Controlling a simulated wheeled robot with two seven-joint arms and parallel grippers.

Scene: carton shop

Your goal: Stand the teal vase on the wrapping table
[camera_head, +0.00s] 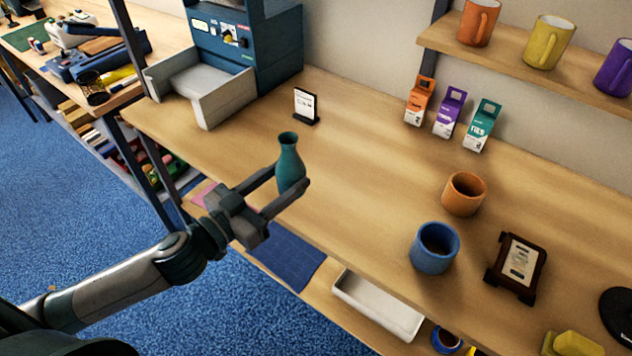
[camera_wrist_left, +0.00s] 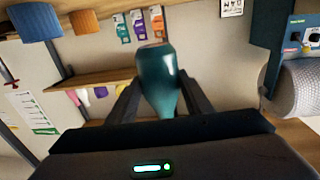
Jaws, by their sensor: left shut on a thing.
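The teal vase (camera_head: 290,165) is upright between the fingers of my left gripper (camera_head: 285,188), which is shut on its body. In the head view the vase shows in front of the near edge of the wooden wrapping table (camera_head: 350,150); I cannot tell its exact height above the top. In the left wrist view the vase (camera_wrist_left: 161,78) shows between the two dark fingers (camera_wrist_left: 160,98). My right gripper is in neither view.
A blue pot (camera_head: 434,248), an orange pot (camera_head: 464,194) and a dark framed plaque (camera_head: 515,265) stand on the right. Small cartons (camera_head: 449,113) and a little sign (camera_head: 306,106) stand behind. A blue machine (camera_head: 245,45) with a grey tray is at the left. The table's middle is clear.

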